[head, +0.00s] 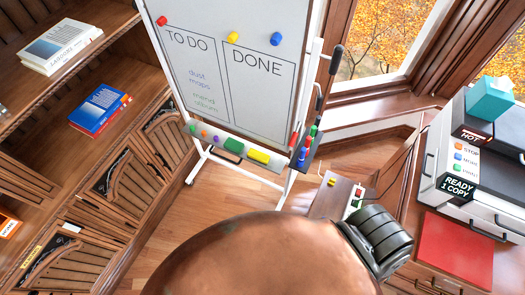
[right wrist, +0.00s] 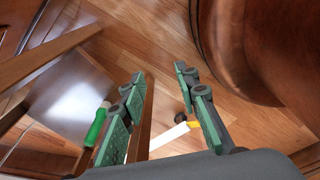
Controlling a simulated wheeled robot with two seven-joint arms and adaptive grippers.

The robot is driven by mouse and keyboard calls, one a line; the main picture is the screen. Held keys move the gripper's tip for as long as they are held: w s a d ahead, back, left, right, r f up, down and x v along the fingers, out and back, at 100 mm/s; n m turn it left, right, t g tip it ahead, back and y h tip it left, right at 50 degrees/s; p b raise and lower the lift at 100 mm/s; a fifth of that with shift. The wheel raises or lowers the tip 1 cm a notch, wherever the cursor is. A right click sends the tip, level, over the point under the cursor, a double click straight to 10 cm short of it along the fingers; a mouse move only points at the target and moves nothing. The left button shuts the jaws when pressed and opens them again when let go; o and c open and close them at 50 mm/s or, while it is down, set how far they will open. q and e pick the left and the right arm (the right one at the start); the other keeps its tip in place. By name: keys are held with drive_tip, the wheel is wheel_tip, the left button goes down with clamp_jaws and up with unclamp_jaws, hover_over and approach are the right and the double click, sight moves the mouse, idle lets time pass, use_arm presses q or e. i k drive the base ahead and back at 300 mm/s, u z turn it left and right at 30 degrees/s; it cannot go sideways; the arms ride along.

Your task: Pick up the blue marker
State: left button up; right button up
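In the head view a small blue item that looks like the blue marker (head: 302,154) is at the right end of the whiteboard's tray, beside red and green items; it is too small to tell its exact pose. My right gripper (right wrist: 158,98) shows in the right wrist view, with its two green-padded fingers apart and only wooden floor between the tips. A green marker-like stick (right wrist: 97,126) is left of the fingers, and a white stick with a yellow end (right wrist: 172,139) lies beyond them, partly hidden. No blue marker shows there. I do not see my left gripper.
The whiteboard (head: 190,55) stands on white legs with colored pieces on its tray. A small wooden surface (head: 325,203) holds yellow, red and green items. A large rounded brown form (head: 250,255) fills the front. Shelves (head: 150,70) stand left; a copier (head: 485,180) stands right.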

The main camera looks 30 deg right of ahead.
sight(301, 156)
drive_tip(key=u, duration=0.25)
drive_tip(key=k, duration=1.25)
drive_tip(key=z, duration=2)
drive_tip(key=i, duration=0.5)
